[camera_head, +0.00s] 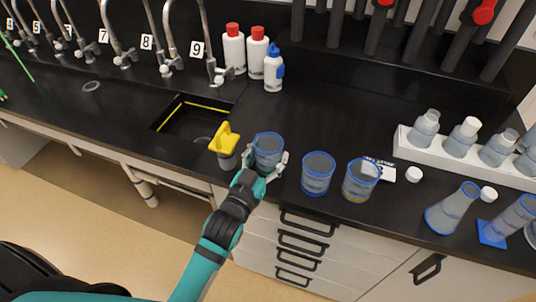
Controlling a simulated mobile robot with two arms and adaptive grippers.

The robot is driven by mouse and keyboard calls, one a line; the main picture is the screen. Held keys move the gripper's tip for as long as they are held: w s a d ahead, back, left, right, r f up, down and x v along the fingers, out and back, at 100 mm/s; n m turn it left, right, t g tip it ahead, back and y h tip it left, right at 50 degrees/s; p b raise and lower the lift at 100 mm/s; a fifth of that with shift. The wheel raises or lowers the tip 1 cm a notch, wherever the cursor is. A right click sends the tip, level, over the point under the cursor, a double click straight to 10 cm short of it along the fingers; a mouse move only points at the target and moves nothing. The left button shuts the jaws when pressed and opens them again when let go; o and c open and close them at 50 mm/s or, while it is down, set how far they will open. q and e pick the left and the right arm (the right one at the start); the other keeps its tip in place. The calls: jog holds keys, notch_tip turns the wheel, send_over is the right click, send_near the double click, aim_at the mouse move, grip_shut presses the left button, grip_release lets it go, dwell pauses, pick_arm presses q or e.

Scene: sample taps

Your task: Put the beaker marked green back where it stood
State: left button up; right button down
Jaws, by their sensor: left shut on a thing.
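A clear blue-rimmed beaker (268,146) is between the fingers of my left gripper (266,163), near the front edge of the black counter, right of the sink. The gripper is shut on it from the front. The beaker looks upright; I cannot tell whether its base touches the counter. No green mark shows on it. Two similar beakers stand to its right: a middle one (318,174) and a right one (361,181) with a yellowish tint at its base. My right gripper is not in view.
A yellow-topped object (224,140) stands close left of the held beaker. The sink (190,122) and numbered taps lie left. White bottles (234,50) and a blue-capped bottle (273,68) stand behind. A flask (453,208) and white bottle rack (406,146) are right. The counter behind the beakers is clear.

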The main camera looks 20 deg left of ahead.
pick_arm(q)
jog(key=shift+f, duration=0.1)
jog(key=o, duration=1)
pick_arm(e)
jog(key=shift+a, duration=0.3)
pick_arm(q)
jog(key=shift+s, duration=0.2)
jog(key=s+a+b, duration=0.1)
jog(key=s, duration=1)
jog(key=shift+s+a+r+b, duration=0.2)
jog(key=shift+s+b, duration=0.1)
jog(key=shift+b, duration=0.1)
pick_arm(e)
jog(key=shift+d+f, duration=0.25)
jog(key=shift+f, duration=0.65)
